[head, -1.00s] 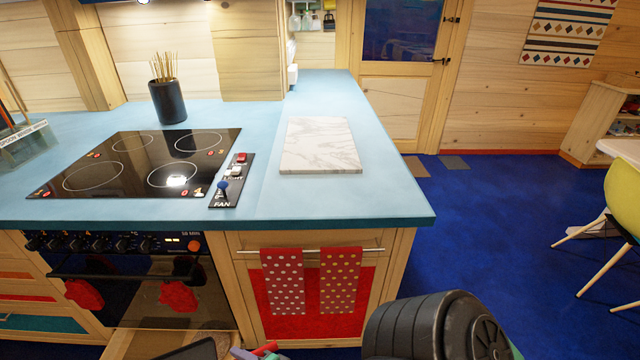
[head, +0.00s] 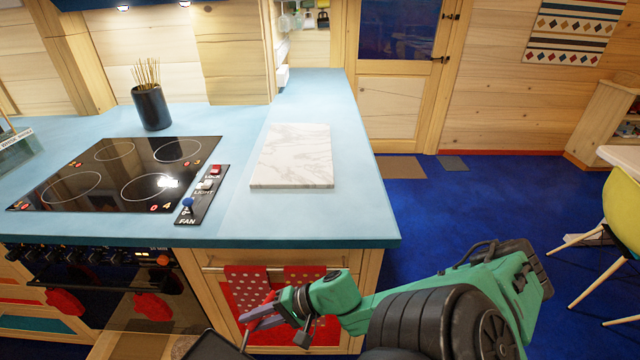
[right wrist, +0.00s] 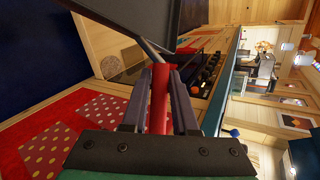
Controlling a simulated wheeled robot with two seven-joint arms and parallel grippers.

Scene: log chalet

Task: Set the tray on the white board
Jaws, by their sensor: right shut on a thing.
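The white board (head: 293,155) is a marbled slab lying flat on the blue counter, right of the hob. The tray (head: 212,347) is dark and only partly in view at the bottom edge of the head view, in front of and below the counter. My right gripper (head: 252,318) is shut on the tray's red handle. In the right wrist view the red handle (right wrist: 160,95) sits between the fingers, and the dark tray (right wrist: 125,18) extends beyond it at the top. The tray's contents are hidden. My left gripper is out of view.
The black hob (head: 115,172) and its switch panel (head: 203,195) lie left of the board. A dark pot of sticks (head: 151,107) stands behind the hob. Dotted towels (head: 245,285) hang at the counter front. The counter around the board is clear.

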